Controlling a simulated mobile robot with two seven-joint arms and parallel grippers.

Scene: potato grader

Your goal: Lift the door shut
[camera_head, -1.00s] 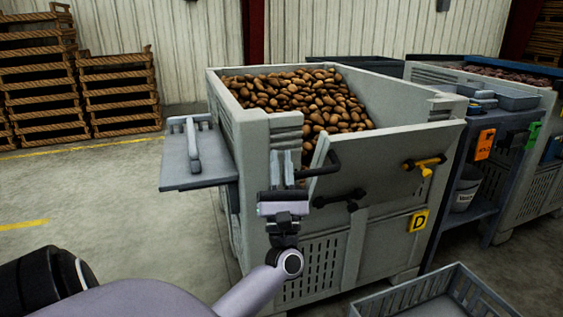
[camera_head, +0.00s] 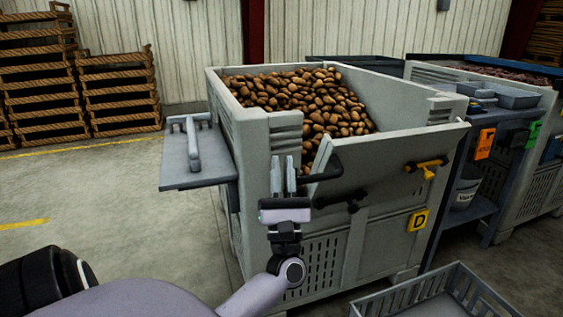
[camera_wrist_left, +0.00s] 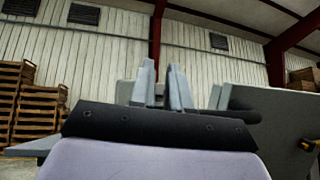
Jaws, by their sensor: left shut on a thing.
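The door (camera_head: 385,171) is a grey panel on the front of the potato bin (camera_head: 262,150). It tilts outward at the top, leaving a gap to the bin. A black bar handle (camera_head: 325,174) sticks out at its left end. A black latch (camera_head: 342,201) and a yellow-and-black latch (camera_head: 427,166) are on its face. My left gripper (camera_head: 283,174) is upright at the door's left end, shut on the handle. In the left wrist view its fingers (camera_wrist_left: 164,86) point up, with the handle (camera_wrist_left: 233,104) and door (camera_wrist_left: 280,118) to the right. My right gripper is out of view.
Potatoes (camera_head: 300,98) fill the bin high behind the door. A grey side shelf (camera_head: 212,174) juts out left. A yellow D label (camera_head: 418,220) is below the door. A grey crate (camera_head: 430,291) stands on the floor in front right.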

